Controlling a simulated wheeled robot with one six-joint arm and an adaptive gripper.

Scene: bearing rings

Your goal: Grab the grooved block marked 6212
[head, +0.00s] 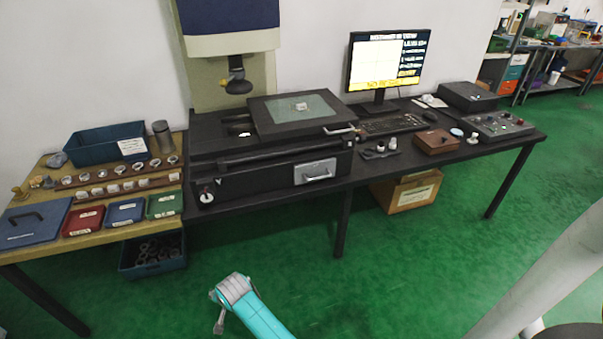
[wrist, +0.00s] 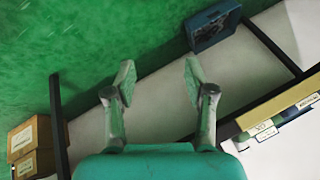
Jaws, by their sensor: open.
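The labels are too small to read, so I cannot tell which block is marked 6212. A small pale block (head: 301,106) also sits on the glass stage of the black machine; its marking is unreadable. My gripper (wrist: 159,78) is open and empty in the wrist view, fingers apart. In the head view my gripper (head: 219,312) is low over the green floor, in front of the benches and away from the blocks.
A blue bin (head: 107,145) stands behind the rings. A floor bin (head: 153,255) and cardboard box (head: 405,193) sit below. The front floor is clear.

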